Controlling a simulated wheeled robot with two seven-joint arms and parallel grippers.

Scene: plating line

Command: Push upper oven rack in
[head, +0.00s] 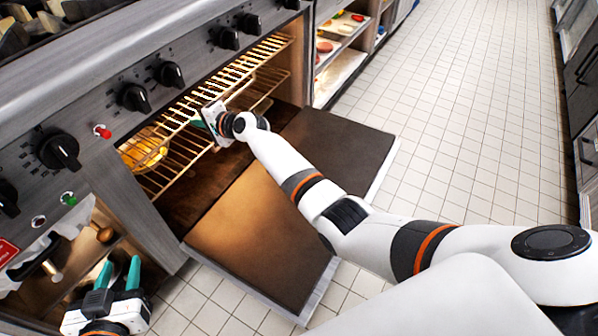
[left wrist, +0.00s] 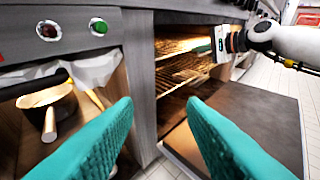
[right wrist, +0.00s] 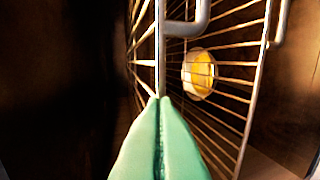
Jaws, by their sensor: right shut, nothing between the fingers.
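The upper oven rack (head: 245,64) is a wire grid inside the open oven. A lower rack (head: 178,168) sits below it and reaches out toward the open door. My right gripper (head: 203,122) is shut and empty at the front of the upper rack. In the right wrist view the closed green fingertips (right wrist: 161,100) meet the rack's front bar (right wrist: 160,45); whether they touch it I cannot tell. My left gripper (head: 118,272) is open and empty, low in front of the cabinet left of the oven; its green fingers also show in the left wrist view (left wrist: 160,115).
The oven door (head: 255,215) is folded down flat below the opening. A round yellow item (right wrist: 198,73) is on the lower rack. Knobs (head: 133,97) line the panel above. A pan (left wrist: 48,108) stands in the left cabinet. The tiled floor (head: 470,100) at right is clear.

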